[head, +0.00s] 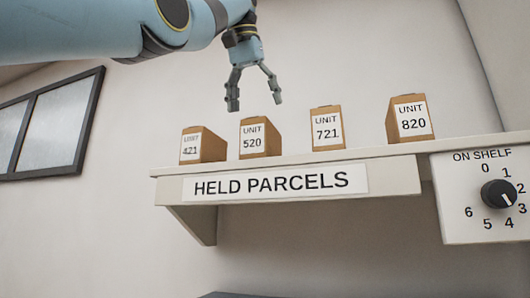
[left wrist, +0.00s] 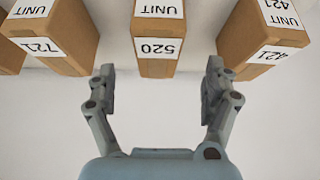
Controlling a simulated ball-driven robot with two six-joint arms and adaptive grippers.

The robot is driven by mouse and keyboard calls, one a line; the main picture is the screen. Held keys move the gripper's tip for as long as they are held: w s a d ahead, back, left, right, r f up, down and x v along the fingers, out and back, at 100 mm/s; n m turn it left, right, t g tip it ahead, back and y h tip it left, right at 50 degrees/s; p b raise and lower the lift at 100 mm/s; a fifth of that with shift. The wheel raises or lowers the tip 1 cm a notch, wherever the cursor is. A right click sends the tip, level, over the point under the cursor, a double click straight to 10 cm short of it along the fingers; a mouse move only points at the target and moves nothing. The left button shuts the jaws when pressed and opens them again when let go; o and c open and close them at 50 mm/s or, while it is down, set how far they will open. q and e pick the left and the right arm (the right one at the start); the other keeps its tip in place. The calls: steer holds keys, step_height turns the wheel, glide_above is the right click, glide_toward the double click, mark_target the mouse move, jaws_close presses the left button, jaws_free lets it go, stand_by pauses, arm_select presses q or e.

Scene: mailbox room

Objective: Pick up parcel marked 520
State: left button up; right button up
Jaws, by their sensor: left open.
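The parcel marked 520 (head: 260,139) is a small brown box with a white label, standing on the shelf between the 421 and 721 parcels. My left gripper (head: 254,104) is open and points down, above and slightly in front of it, apart from it. In the left wrist view the 520 parcel (left wrist: 158,38) appears upside down, between and beyond the open fingertips (left wrist: 158,80). Nothing is between the fingers. My right gripper is not in view.
Parcels 421 (head: 202,145), 721 (head: 327,128) and 820 (head: 409,118) stand on the same shelf (head: 400,150), labelled HELD PARCELS. The 421 and 721 parcels flank 520 with narrow gaps. A dial panel marked ON SHELF (head: 470,225) is at the right end. A window (head: 45,127) is on the left wall.

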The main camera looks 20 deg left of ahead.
mark_target(263, 131)
arm_select(q)
steer(key=shift+x, duration=0.95)
steer(key=w+f+p, duration=0.3)
steer(key=shift+w+d+f+p, duration=0.1)
steer(key=shift+w+d+p, duration=0.2)
steer(key=shift+w+a+f, duration=0.1)
steer(key=shift+w+f, duration=0.05)
steer(key=shift+f, duration=0.45)
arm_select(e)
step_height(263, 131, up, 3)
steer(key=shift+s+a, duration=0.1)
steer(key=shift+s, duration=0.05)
arm_select(q)
steer(key=c, duration=1.5)
steer(key=shift+c, duration=0.5)
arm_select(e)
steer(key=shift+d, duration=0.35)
